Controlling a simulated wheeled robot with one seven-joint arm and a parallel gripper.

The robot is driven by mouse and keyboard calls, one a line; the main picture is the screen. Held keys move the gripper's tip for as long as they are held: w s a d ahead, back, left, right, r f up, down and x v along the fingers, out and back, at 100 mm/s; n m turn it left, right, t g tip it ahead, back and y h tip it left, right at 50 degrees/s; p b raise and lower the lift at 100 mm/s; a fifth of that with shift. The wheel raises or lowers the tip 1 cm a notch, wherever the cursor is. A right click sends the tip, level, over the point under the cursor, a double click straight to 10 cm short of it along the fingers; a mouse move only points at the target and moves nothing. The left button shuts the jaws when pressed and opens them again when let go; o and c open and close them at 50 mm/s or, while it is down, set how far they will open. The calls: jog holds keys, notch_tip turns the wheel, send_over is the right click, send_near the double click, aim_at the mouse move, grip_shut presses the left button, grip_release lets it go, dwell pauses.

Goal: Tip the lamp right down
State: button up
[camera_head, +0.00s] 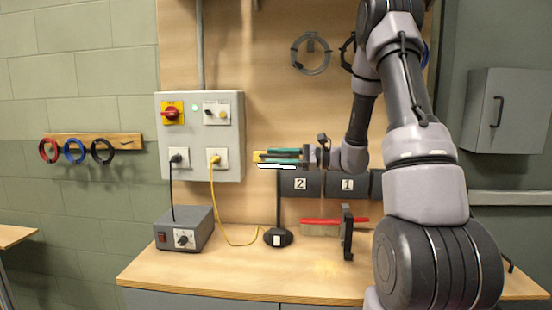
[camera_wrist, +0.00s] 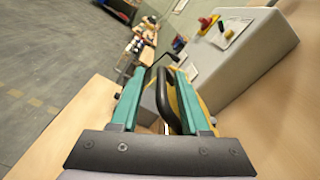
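The lamp (camera_head: 278,205) stands on the bench with a round black base and a thin upright stem. Its head is level near the top, with a bright white strip on its underside, just below my gripper's fingers. My gripper (camera_head: 265,156) points left at the lamp head's height and partly hides the head. In the wrist view, the teal fingers of my gripper (camera_wrist: 158,78) are apart. A black curved part, seemingly of the lamp (camera_wrist: 162,88), shows between them, nearer the right finger. I cannot tell whether it touches.
A grey power box (camera_head: 184,230) stands left of the lamp on the bench (camera_head: 220,268). A yellow cable (camera_head: 220,215) hangs from the wall panel (camera_head: 200,137). A red-handled brush (camera_head: 320,228) and a black upright stand (camera_head: 347,235) are to the right.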

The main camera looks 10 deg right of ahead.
jog(key=v, duration=1)
jog(key=shift+s+d, duration=0.15)
jog(key=shift+d, duration=0.25)
jog(key=s+a+r+n+g+h, duration=0.2)
jog(key=s+a+n+g+h, duration=0.15)
jog(key=s, duration=0.35)
jog(key=s+a+r+n+g+h, duration=0.2)
jog(key=s+a+n+h, duration=0.25)
jog(key=s, duration=0.25)
jog(key=s+d+r+n+t+h, duration=0.3)
jog(key=s+d+r+t+h, duration=0.1)
jog(key=s+r+t+h, duration=0.2)
jog(key=shift+s+n+t+h, duration=0.3)
jog(key=shift+s+t+h, duration=0.3)
jog(key=shift+s, duration=0.25)
